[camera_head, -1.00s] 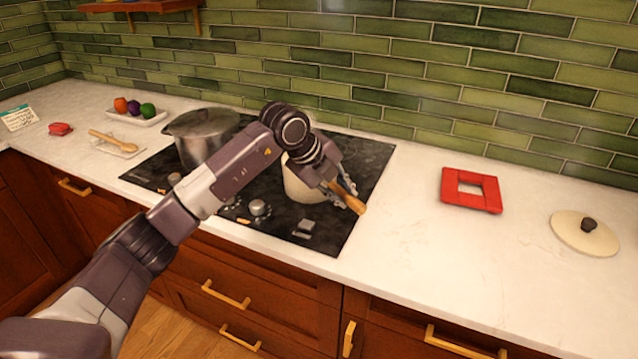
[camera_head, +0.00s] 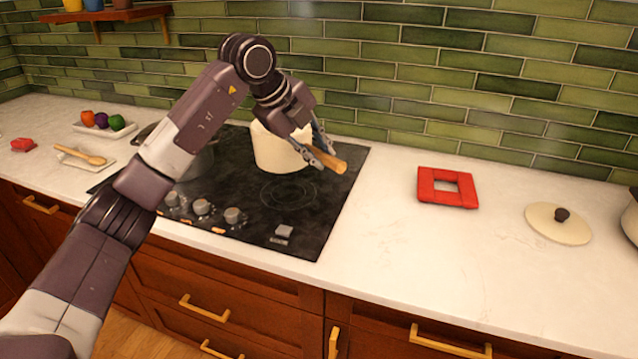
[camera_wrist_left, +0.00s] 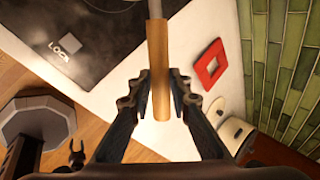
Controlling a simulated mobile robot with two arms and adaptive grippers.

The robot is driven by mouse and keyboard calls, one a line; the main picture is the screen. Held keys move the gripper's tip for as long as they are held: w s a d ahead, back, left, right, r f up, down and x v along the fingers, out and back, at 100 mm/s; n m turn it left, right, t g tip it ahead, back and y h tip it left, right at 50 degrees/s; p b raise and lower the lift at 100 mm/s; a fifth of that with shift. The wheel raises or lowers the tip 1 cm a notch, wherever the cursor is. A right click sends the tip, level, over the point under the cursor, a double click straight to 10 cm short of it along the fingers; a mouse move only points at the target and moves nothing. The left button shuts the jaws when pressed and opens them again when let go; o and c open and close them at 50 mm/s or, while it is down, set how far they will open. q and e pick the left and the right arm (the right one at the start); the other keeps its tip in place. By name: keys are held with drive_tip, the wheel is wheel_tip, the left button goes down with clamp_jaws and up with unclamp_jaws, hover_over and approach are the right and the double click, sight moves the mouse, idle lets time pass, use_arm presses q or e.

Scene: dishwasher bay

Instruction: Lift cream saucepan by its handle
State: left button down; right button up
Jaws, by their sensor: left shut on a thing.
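The cream saucepan (camera_head: 276,152) hangs above the black cooktop (camera_head: 300,215) in the head view, partly hidden behind my left gripper. Its wooden handle (camera_head: 330,160) points right. My left gripper (camera_head: 318,158) is shut on that handle. In the left wrist view the wooden handle (camera_wrist_left: 159,75) runs between the two fingers (camera_wrist_left: 158,100), with a grey metal stem at its far end. The pan body is out of that view. The cream lid (camera_head: 558,224) with a dark knob lies on the counter at the right. My right gripper is not in the head view.
A green tiled wall (camera_head: 450,90) rises behind. A spoon on a rest (camera_head: 85,157) lies far left.

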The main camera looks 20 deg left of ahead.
use_arm(q)
wheel_tip(320, 180, up, 9)
drive_tip(key=shift+f, duration=0.2)
wheel_tip(320, 180, up, 3)
drive_tip(key=p, duration=0.2)
drive_tip(key=shift+r+p, duration=0.15)
drive_tip(key=shift+p, duration=0.15)
idle(0.7)
